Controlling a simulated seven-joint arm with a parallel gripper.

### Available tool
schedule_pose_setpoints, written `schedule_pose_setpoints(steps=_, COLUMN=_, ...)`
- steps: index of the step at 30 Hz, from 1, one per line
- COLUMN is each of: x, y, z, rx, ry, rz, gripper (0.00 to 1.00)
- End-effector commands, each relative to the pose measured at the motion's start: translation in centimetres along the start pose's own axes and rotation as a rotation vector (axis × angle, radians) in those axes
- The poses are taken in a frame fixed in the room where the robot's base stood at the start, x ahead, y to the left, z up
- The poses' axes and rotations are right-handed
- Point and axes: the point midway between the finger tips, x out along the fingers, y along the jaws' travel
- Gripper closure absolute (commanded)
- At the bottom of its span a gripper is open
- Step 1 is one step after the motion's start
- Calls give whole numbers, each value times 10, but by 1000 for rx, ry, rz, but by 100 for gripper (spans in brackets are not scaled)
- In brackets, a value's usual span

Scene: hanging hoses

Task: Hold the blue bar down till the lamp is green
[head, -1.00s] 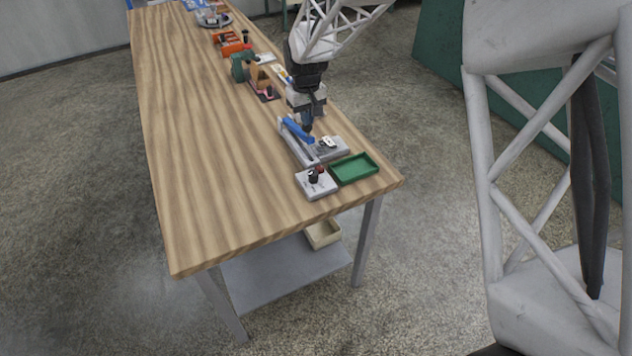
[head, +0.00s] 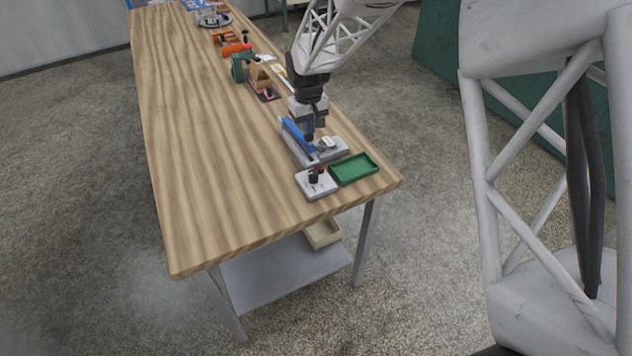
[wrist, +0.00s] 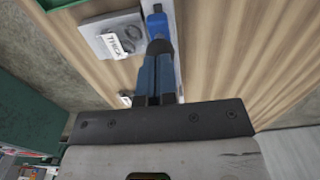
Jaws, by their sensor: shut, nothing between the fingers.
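The blue bar (head: 297,134) slants along the grey base (head: 292,148) near the front right of the table. Its near end lies low, close to the base. My gripper (head: 309,138) is shut and points down at the bar's near part, seemingly touching it. In the wrist view, the shut fingertips (wrist: 159,46) are over the blue bar (wrist: 158,27) and hide part of it. I cannot make out a lit lamp or its colour.
A green tray (head: 355,169) and a small grey box (head: 316,184) with dark and red parts stand at the near side. A labelled grey plate (wrist: 102,36) lies beside the bar. Several tools sit farther back. The table's left side is clear.

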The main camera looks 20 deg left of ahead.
Motion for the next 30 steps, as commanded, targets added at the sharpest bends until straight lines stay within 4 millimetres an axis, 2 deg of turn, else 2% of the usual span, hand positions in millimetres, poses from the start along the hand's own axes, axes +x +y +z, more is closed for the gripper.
schedule_pose_setpoints(steps=15, x=24, y=0, z=7, rx=0, ry=-1, rz=0, gripper=100)
schedule_pose_setpoints(steps=30, x=25, y=0, z=7, rx=0, ry=-1, rz=0, gripper=100)
